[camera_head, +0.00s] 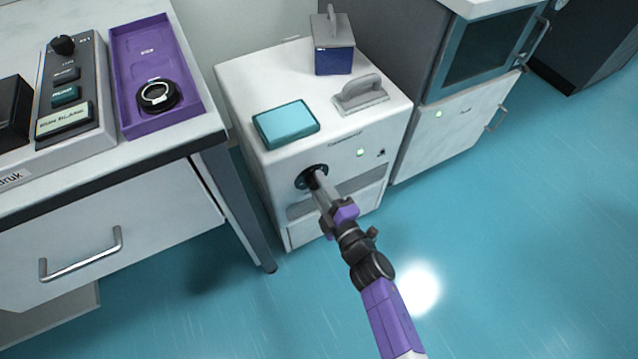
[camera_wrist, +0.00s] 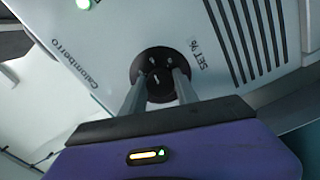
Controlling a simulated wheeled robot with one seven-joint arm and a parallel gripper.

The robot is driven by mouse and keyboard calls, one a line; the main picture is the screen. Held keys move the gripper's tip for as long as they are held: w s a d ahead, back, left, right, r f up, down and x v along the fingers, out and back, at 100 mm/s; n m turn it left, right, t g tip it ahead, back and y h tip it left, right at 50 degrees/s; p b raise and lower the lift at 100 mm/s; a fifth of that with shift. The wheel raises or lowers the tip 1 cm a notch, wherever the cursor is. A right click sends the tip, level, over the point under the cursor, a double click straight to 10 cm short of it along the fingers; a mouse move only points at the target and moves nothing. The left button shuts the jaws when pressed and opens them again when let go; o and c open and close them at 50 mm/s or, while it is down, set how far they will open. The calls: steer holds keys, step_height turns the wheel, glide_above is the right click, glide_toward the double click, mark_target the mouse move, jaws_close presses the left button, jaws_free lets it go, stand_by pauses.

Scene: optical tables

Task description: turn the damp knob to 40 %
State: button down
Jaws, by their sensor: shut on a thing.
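The damp knob (camera_wrist: 160,87) is a dark round knob on the front of a white cabinet (camera_head: 262,88). In the wrist view it sits in a black round dial with small pale marks, next to the label "SET %". My gripper (camera_wrist: 158,80) has its two grey fingers on either side of the knob, shut on it. In the head view my gripper (camera_head: 313,176) reaches the black dial (camera_head: 305,170) on the cabinet front, and hides most of the knob. I cannot read the dial's setting.
A teal box (camera_head: 286,123), a grey handled block (camera_head: 361,95) and a dark blue handled box (camera_head: 333,60) stand on the cabinet. A bench with a purple tray (camera_head: 190,112) is at left. A green light (camera_head: 360,152) shows right of the dial. Blue floor is clear in front.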

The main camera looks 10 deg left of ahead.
stand_by(0.4)
steer(key=c, duration=0.9)
jaws_free()
steer(key=shift+c, duration=0.2)
steer(key=p+v, duration=0.3)
steer(key=v, duration=0.5)
steer(key=shift+w, duration=0.1)
